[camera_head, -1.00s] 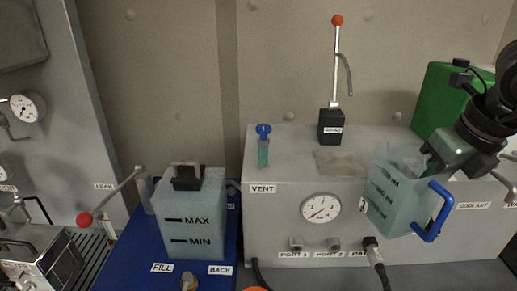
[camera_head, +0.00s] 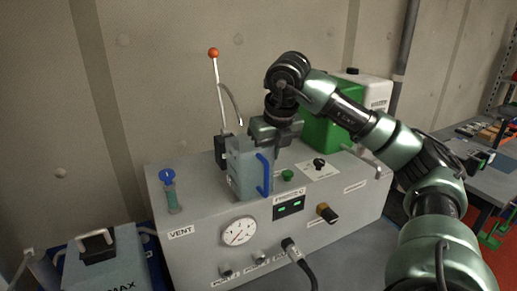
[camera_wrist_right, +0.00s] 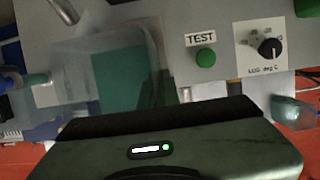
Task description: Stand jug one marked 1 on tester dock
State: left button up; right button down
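Jug one (camera_head: 243,172) is a translucent bluish jug with a blue handle on its right side. In the head view it is upright at the front edge of the grey tester's top (camera_head: 200,190), in the dock area. I cannot tell whether its base touches. My right gripper (camera_head: 277,142) is at the jug's upper right rim and appears shut on it; the fingertips are partly hidden. In the right wrist view the jug (camera_wrist_right: 110,70) shows close up at the left, with teal inside. The number 1 is not readable. My left gripper is not in view.
A gauge (camera_head: 239,231), a blue-capped vent tube (camera_head: 170,192) and an orange-knobbed lever (camera_head: 218,95) surround the jug. A green container (camera_head: 325,130) stands behind the gripper. A green TEST button (camera_wrist_right: 206,57) is close by.

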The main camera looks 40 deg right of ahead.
jog(key=shift+w+d+r, duration=0.15)
jog(key=shift+w+d, duration=0.1)
jog(key=shift+w, duration=0.3)
jog(key=w+p, duration=0.1)
jog(key=w+d+f+p, duration=0.1)
jog(key=w+p, duration=0.1)
jog(key=shift+w+d+f, duration=0.1)
jog(key=shift+w+f, duration=0.1)
jog(key=shift+f, duration=0.2)
jog(key=shift+s, duration=0.15)
jog(key=shift+f, duration=0.15)
jog(key=c, duration=1.7)
grip_release()
